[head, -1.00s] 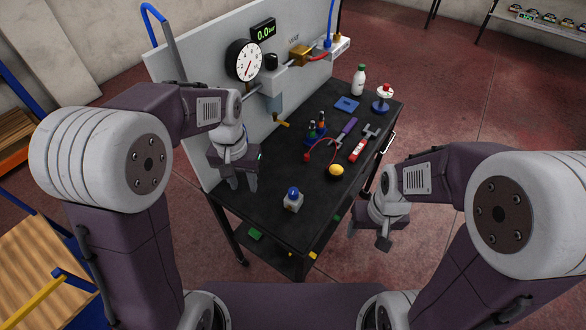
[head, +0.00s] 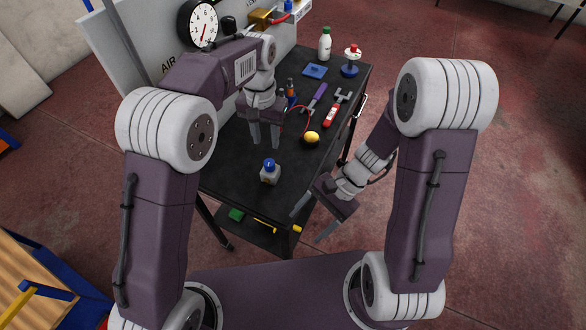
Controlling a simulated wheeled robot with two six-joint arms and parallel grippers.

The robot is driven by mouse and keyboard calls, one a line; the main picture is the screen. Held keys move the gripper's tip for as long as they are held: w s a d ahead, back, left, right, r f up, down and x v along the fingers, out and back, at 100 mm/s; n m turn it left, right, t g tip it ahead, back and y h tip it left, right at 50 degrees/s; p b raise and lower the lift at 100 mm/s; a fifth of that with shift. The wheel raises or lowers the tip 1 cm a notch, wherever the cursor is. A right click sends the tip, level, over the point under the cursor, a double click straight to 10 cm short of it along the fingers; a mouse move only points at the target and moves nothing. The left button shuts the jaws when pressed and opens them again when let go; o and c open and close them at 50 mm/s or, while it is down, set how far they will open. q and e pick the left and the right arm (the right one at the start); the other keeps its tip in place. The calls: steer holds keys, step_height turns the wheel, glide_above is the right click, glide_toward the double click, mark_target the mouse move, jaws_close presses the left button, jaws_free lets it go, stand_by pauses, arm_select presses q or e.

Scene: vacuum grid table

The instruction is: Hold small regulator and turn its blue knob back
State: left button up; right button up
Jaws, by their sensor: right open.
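The small regulator (head: 269,177) stands upright on the near part of the black table, a pale body with a blue knob (head: 269,163) on top. My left gripper (head: 264,143) points down over the table, behind the regulator and apart from it. Its two fingers are spread with nothing seen between them. My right gripper (head: 309,222) is open and empty, off the table's near right edge, to the right of and nearer than the regulator.
The black table (head: 228,168) is bare around the regulator. Behind are a yellow round object (head: 312,137), a red tool (head: 331,115), a purple-handled tool (head: 316,97), a blue block (head: 315,71), a white bottle (head: 325,45) and a panel with a gauge (head: 203,24).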

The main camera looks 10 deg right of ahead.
mark_target(278, 174)
steer(key=w+a+m+t+y, duration=0.1)
steer(key=w+m, duration=0.1)
steer(key=w+a+m+t+y, duration=0.1)
steer(key=w+m+y, duration=0.1)
steer(key=w+a+m+t+y, duration=0.1)
steer(key=w+m, duration=0.1)
steer(key=m, duration=0.1)
steer(key=shift+w+a+f, duration=0.25)
steer(key=shift+w, duration=0.15)
steer(key=w+d+m+t, duration=0.1)
steer(key=w+m+t, duration=0.1)
steer(key=w, duration=0.1)
steer(key=w+f+m+t, duration=0.1)
steer(key=w+m+t, duration=0.1)
steer(key=w, duration=0.1)
steer(key=w+d+m+t, duration=0.1)
steer(key=w+m+t, duration=0.1)
steer(key=w+m, duration=0.1)
steer(key=shift+d+f+y, duration=0.35)
steer(key=shift+y, duration=0.05)
steer(key=x, duration=0.9)
steer(key=shift+a, duration=0.15)
